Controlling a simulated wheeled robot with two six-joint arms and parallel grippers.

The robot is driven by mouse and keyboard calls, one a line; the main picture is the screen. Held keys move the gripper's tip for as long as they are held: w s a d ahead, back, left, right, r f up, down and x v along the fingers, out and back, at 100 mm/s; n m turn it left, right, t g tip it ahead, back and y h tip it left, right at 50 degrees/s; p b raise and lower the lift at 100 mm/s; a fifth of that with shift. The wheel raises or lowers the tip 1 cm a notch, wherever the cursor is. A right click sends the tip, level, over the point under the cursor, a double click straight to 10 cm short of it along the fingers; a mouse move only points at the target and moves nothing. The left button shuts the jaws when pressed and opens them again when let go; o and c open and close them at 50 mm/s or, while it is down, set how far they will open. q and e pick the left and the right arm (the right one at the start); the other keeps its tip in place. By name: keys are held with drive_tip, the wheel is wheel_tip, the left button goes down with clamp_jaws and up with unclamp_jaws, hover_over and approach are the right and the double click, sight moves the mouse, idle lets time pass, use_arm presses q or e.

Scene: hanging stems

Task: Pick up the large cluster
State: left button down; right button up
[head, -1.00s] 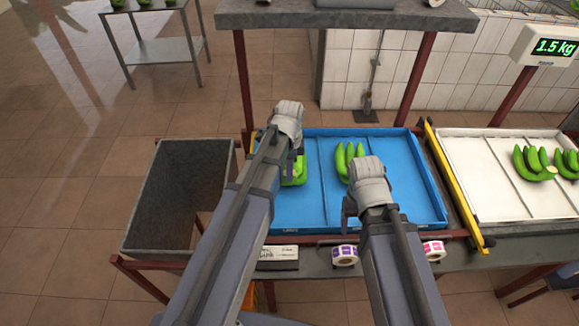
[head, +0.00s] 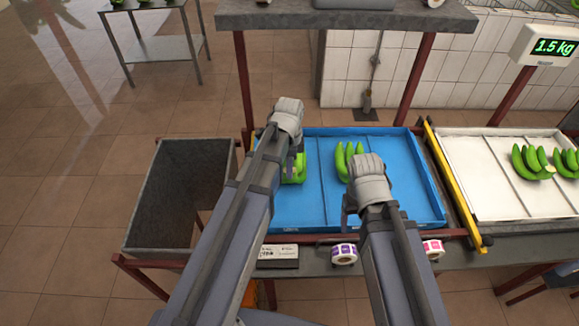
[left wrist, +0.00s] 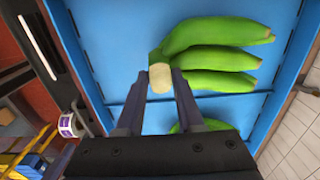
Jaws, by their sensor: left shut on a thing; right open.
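A cluster of green bananas (left wrist: 215,57) fills the upper part of the left wrist view, over the blue tray (left wrist: 120,25). My left gripper (left wrist: 160,88) is shut on its pale cut crown. In the head view this cluster (head: 300,168) is mostly hidden behind my left arm, in the left part of the tray (head: 310,213); I cannot tell whether it touches the tray floor. My left gripper (head: 297,150) is largely hidden there too. A second green cluster (head: 343,160) lies in the middle section. My right gripper (head: 347,208) is open and empty, just nearer than it.
A grey bin (head: 180,195) stands left of the tray. A yellow rail (head: 455,190) separates it from a white tray (head: 495,205) holding more bananas (head: 530,165). A scale display (head: 556,47) reads 1.5 kg. Label rolls (head: 344,254) lie on the front ledge.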

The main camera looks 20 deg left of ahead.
wheel_tip(320, 180, up, 9)
drive_tip(key=p, duration=0.8)
drive_tip(key=shift+f, duration=0.1)
idle(0.4)
